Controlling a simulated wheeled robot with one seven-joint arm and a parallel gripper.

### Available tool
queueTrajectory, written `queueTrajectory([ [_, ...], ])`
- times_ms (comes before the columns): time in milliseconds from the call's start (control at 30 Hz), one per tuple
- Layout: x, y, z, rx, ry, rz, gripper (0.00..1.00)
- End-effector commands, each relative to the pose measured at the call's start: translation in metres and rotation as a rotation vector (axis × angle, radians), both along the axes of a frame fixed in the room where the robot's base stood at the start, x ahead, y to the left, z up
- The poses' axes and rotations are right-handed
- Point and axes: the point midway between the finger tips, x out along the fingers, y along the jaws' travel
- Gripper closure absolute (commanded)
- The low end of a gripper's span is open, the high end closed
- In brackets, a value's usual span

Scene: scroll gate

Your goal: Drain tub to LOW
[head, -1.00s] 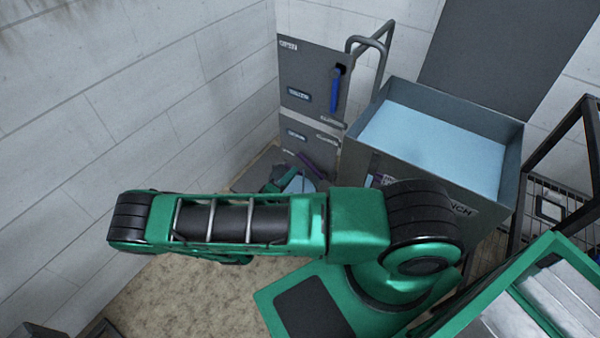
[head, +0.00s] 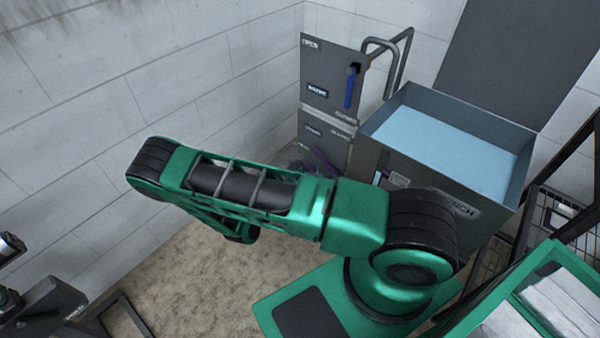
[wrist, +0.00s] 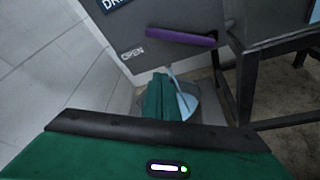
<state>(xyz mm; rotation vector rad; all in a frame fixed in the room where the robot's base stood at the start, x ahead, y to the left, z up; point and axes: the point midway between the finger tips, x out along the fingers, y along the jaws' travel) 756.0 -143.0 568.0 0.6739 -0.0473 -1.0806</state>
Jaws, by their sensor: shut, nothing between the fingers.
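The open grey tub (head: 480,111) holds pale blue water (head: 445,150) below its rim, in the head view. Left of it stands a grey panel cabinet (head: 329,80). A blue lever (head: 350,87) hangs down on its upper panel. A purple lever (head: 323,161) is on the lower panel, partly hidden. In the wrist view the purple lever (wrist: 181,37) lies nearly level beside the word OPEN, under a cut-off label starting "DR". My gripper (wrist: 158,90) is shut and empty, with its green fingers below the lever and apart from it in the picture. The head view hides the gripper behind my arm.
A dark frame (wrist: 245,70) stands to the right of the cabinet. A pale block wall (head: 170,80) closes the left side. Dark equipment (head: 40,310) stands at lower left. Floor between is clear.

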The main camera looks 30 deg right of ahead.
Motion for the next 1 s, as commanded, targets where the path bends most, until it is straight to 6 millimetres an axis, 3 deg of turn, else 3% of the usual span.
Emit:
queueTrajectory([
  [200, 0.018, -0.037, -0.011, -0.002, -0.002, -0.008, 1.00],
  [500, 0.039, -0.076, -0.023, -0.001, -0.003, -0.009, 1.00],
  [700, 0.026, -0.077, 0.000, 0.000, -0.002, -0.008, 1.00],
  [1000, 0.019, -0.079, 0.012, 0.000, -0.003, -0.006, 1.00],
])
